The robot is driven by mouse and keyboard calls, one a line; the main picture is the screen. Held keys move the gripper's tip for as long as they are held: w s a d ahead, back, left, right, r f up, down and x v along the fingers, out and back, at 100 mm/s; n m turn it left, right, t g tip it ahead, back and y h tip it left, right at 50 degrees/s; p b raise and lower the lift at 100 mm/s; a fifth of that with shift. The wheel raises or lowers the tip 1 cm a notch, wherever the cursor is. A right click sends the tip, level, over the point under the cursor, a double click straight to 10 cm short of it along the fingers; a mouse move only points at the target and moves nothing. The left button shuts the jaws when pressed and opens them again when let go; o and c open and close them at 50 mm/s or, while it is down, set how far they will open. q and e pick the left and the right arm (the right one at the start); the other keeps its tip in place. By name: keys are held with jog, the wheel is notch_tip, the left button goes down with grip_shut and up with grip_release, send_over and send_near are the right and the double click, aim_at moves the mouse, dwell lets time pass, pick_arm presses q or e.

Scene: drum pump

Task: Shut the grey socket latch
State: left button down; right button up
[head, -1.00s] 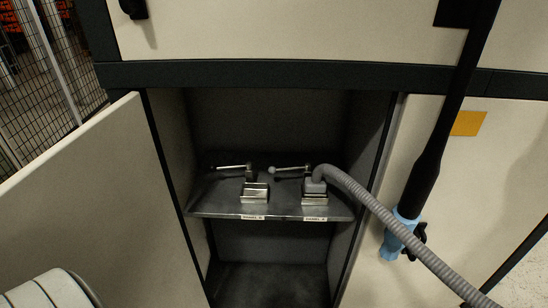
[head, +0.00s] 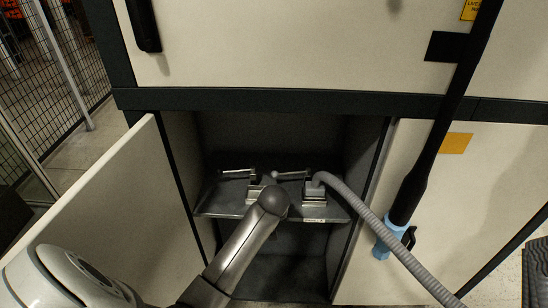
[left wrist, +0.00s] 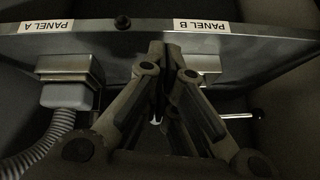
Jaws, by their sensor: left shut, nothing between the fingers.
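A grey plug (head: 314,188) on a ribbed grey hose sits in the right socket (head: 314,199) on the cabinet shelf. That socket's latch lever (head: 293,175) points left, with a pale knob at its end. The plug (left wrist: 67,95) also shows in the left wrist view, by the PANEL A label (left wrist: 47,26). My left gripper (left wrist: 172,58) is shut and empty, with its tips in front of the shelf edge, nearer the PANEL B socket (left wrist: 206,68). A small pale tip (left wrist: 155,121) shows between its finger links. In the head view my own arm hides the gripper.
The left socket's lever (head: 238,173) also points left. The hose (head: 388,238) runs down to the right. An open door (head: 95,210) stands at the left of the cabinet. A black pole with a blue end (head: 386,240) is at the right.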

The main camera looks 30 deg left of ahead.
pick_arm(q)
jog(key=w+a+r+n+y, duration=0.1)
jog(key=w+a+r+n, duration=0.1)
jog(key=w+r, duration=0.4)
jog(key=w+a+r+n, duration=0.2)
jog(key=w+a+r, duration=0.2)
jog(key=w+r, duration=0.2)
jog(key=shift+a+r+t+y, duration=0.15)
jog(key=shift+a+t+y, duration=0.15)
jog(key=shift+t+y, duration=0.1)
notch_tip(320, 180, down, 8)
jog(key=w+a+p, duration=0.1)
jog(key=w+p, duration=0.1)
jog(key=p, duration=0.1)
jog(key=shift+a+p, duration=0.35)
jog(key=shift+a, duration=0.05)
